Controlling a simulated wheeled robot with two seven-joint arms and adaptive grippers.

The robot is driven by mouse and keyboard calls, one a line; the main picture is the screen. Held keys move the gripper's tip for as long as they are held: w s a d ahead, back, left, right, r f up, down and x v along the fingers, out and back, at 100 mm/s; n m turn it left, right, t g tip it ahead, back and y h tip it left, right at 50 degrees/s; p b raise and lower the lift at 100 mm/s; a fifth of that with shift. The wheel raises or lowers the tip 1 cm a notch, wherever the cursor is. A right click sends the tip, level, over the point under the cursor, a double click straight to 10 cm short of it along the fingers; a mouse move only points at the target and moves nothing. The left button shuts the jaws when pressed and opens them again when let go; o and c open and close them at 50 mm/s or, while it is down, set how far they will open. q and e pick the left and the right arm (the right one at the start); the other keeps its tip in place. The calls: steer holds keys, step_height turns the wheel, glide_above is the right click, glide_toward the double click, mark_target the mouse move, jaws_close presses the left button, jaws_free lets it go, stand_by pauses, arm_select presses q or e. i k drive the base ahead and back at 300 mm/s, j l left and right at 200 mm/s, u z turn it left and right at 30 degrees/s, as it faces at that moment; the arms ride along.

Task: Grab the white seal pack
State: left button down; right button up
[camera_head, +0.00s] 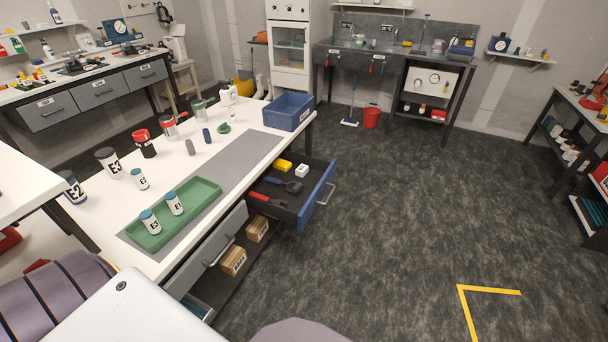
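A small white block-shaped pack (301,170), which looks like the white seal pack, lies in the open drawer (322,194) with the blue front. It is near the drawer's back right, beside a yellow block (283,165). A dark tool with a blue handle (279,181) and a red-handled tool (262,198) lie in the same drawer, in front of the pack. Neither of my grippers shows in this view.
The white bench (88,212) holds a green tray (199,206) with two labelled jars, several other jars, and a blue bin (288,111). Cardboard boxes (233,261) sit on a shelf below. The dark floor right of the drawer is clear.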

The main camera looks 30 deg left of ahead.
mark_target(301, 171)
steer(key=i+l+u, duration=0.2)
steer(key=i+u, duration=0.15)
steer(key=i+l+u, duration=0.3)
steer(key=i, duration=0.2)
steer(key=i+l+u, duration=0.35)
